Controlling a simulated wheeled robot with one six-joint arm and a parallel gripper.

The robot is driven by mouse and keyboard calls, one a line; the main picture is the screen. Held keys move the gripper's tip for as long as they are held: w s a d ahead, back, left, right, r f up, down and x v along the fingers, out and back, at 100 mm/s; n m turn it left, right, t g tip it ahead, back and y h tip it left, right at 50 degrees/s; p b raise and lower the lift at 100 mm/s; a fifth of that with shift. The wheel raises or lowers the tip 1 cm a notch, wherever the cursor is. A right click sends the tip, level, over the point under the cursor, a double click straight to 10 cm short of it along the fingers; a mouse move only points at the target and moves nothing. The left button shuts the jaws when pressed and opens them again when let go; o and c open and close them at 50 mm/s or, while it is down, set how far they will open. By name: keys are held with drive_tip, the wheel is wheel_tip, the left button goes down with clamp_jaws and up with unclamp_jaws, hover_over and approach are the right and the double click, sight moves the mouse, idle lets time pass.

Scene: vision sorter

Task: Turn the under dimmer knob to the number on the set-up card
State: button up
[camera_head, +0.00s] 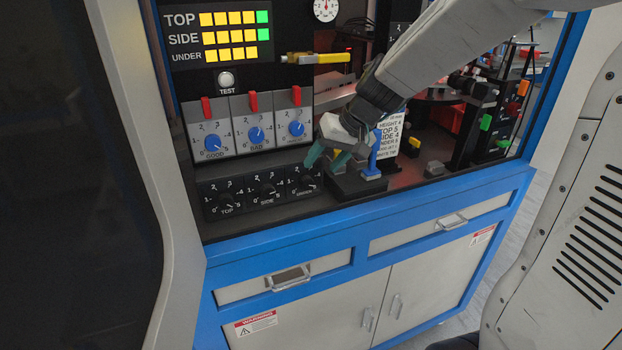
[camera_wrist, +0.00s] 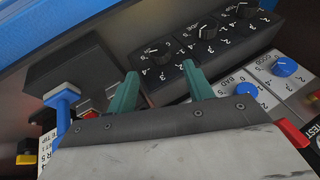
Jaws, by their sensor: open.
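The under dimmer knob (camera_head: 308,181) is black and sits at the right end of the dimmer panel. It also shows in the wrist view (camera_wrist: 157,52); its scale runs from 0 to 5, but I cannot surely read its pointer. My gripper (camera_head: 325,164) is open, with its teal fingers apart and empty, above and near this knob. In the wrist view its fingertips (camera_wrist: 160,72) lie either side of the knob's lower area; I cannot tell contact. The white set-up card (camera_head: 389,138) lists top 5, side 4 and under, whose number looks like 5; the arm partly covers it.
Side (camera_head: 267,190) and top (camera_head: 226,200) dimmer knobs sit left of it. Above are several blue knobs with red switches. A black block (camera_head: 356,184) and a blue upright (camera_head: 374,160) stand close right. The lamp display (camera_head: 221,36) has green ends on top and side rows only.

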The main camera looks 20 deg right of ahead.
sight(311, 180)
drive_tip(key=x, duration=0.7)
drive_tip(key=c, duration=1)
drive_tip(key=shift+f, duration=0.1)
